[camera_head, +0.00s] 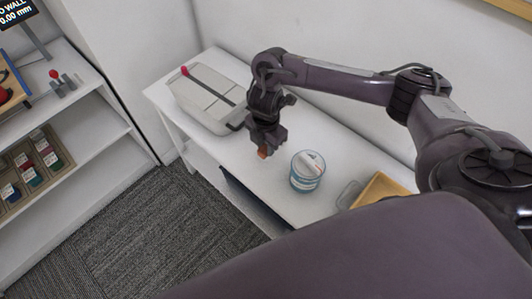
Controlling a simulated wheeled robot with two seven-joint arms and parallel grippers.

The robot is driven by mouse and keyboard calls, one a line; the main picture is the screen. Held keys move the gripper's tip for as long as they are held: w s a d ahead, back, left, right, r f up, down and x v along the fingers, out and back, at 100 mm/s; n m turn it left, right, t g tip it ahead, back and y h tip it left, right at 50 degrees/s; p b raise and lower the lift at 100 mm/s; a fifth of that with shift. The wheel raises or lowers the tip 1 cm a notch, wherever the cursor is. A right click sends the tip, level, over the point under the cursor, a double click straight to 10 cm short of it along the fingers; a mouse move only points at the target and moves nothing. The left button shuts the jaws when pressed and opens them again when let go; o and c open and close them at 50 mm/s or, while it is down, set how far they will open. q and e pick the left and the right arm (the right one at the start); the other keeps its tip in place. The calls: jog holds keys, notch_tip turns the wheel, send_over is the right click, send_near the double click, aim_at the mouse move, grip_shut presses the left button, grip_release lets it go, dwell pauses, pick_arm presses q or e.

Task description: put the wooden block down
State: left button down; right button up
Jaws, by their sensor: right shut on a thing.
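The wooden block (263,152) is a small orange-brown piece at the tip of my right gripper (266,146). My right gripper points down and is shut on it, above the white table (240,178) and near its front edge. Only a small part of the block shows below the fingers. I cannot tell how far it is above the tabletop. My left gripper is not in view.
A blue and white tub (307,172) stands right of the gripper. A grey-white case (210,97) lies behind left. A yellow tray (380,190) and a clear container (347,194) are at the right. A white shelf (85,150) stands left, across carpet.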

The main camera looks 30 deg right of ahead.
aim_at(266, 147)
notch_tip(266, 147, down, 4)
jog(key=shift+r+b, duration=0.15)
jog(key=shift+b, duration=0.85)
jog(key=shift+r, duration=0.1)
jog(key=o, duration=1)
jog(key=shift+c, duration=0.2)
notch_tip(266, 147, up, 12)
jog(key=p, duration=0.6)
